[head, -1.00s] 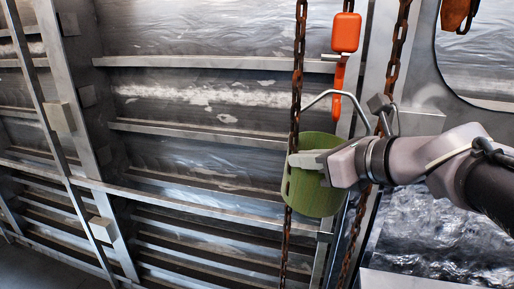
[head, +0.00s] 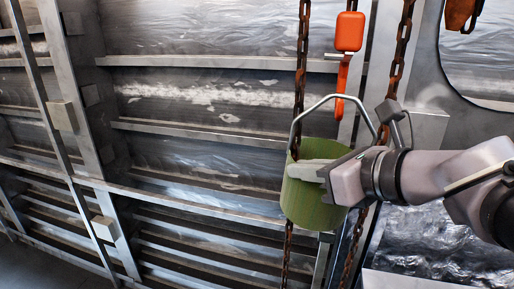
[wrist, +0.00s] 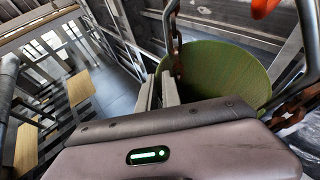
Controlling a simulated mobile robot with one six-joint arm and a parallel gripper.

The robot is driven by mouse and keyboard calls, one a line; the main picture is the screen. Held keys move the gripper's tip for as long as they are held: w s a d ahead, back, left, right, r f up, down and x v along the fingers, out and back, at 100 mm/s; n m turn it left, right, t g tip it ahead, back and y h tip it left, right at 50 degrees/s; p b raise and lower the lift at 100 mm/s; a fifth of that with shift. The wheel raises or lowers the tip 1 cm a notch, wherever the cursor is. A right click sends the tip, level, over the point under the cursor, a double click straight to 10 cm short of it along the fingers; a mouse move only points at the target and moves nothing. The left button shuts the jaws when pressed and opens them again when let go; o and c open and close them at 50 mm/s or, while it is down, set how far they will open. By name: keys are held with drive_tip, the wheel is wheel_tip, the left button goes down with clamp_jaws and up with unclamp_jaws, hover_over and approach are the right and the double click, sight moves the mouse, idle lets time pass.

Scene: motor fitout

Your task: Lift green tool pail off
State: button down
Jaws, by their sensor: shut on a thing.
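The green tool pail (head: 318,208) hangs in front of a rusty chain in the head view, its wire handle (head: 335,97) arched up above it. My gripper (head: 303,171) reaches in from the right and is shut on the pail at its upper rim. In the wrist view the pail (wrist: 222,72) is just beyond my gripper (wrist: 162,88), with its open mouth partly seen. The exact contact of the fingers with the wall is partly hidden. I cannot tell whether the pail touches the chain behind it.
A rusty chain (head: 302,60) runs down behind the pail, and another (head: 402,45) hangs to its right. A ribbed metal wall (head: 200,150) fills the background. The space left of the pail looks clear.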

drive_tip(key=shift+s+a+r, duration=0.1)
drive_tip(key=shift+s+a, duration=0.1)
drive_tip(key=shift+s, duration=0.45)
drive_tip(key=shift+s+a+f, duration=0.1)
drive_tip(key=shift+s+a, duration=0.15)
drive_tip(key=shift+s, duration=0.4)
drive_tip(key=shift+s+a+r, duration=0.1)
drive_tip(key=shift+s+a, duration=0.1)
drive_tip(key=shift+s, duration=0.45)
